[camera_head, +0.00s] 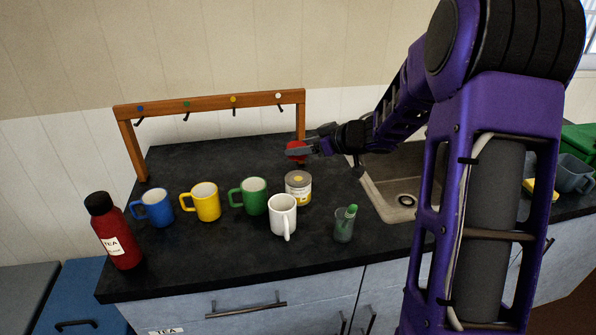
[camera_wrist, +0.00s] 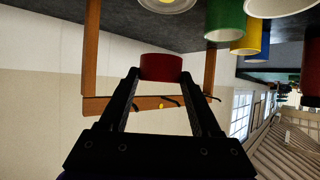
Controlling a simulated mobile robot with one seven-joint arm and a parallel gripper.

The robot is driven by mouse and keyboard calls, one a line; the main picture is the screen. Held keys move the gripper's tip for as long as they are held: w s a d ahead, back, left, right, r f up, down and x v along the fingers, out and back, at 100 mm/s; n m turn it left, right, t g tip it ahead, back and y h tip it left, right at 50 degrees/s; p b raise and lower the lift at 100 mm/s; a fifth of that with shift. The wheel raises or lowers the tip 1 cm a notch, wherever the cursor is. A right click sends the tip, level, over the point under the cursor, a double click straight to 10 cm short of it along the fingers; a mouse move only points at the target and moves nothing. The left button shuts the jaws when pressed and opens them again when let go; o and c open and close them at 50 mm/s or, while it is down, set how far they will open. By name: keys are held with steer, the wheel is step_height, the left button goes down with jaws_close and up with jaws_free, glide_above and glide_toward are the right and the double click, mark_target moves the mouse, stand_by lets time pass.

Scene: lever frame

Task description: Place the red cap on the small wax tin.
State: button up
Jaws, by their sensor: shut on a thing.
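The red cap (camera_head: 296,145) is held between the fingertips of my gripper (camera_head: 300,151), above the counter near the right end of the wooden frame. The cap also shows in the wrist view (camera_wrist: 161,66), with one finger on each side. The small wax tin (camera_head: 298,188), pale with a yellow band, stands upright on the counter below the cap in the head view. Its round top looks uncovered by the red cap. Part of the tin shows at the top edge of the wrist view (camera_wrist: 168,4). The cap is apart from the tin.
A white mug (camera_head: 283,216) stands close in front of the tin, and a green mug (camera_head: 250,196) to its left. Yellow (camera_head: 202,203) and blue (camera_head: 153,208) mugs stand further left. A wooden hook frame (camera_head: 210,103) is behind. A sink (camera_head: 392,198) is at right.

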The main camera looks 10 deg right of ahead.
mark_target(302, 180)
steer(key=shift+f+b, duration=0.8)
steer(key=shift+f, duration=2.55)
steer(key=shift+f, duration=0.1)
steer(key=shift+f, duration=0.1)
steer(key=o, duration=1.3)
steer(key=shift+s+d+r, duration=0.15)
steer(key=shift+d+r, duration=0.05)
steer(key=shift+r, duration=0.2)
steer(key=p+v, duration=0.2)
steer(key=v, duration=0.9)
steer(key=shift+s, duration=0.3)
steer(key=shift+d, duration=0.1)
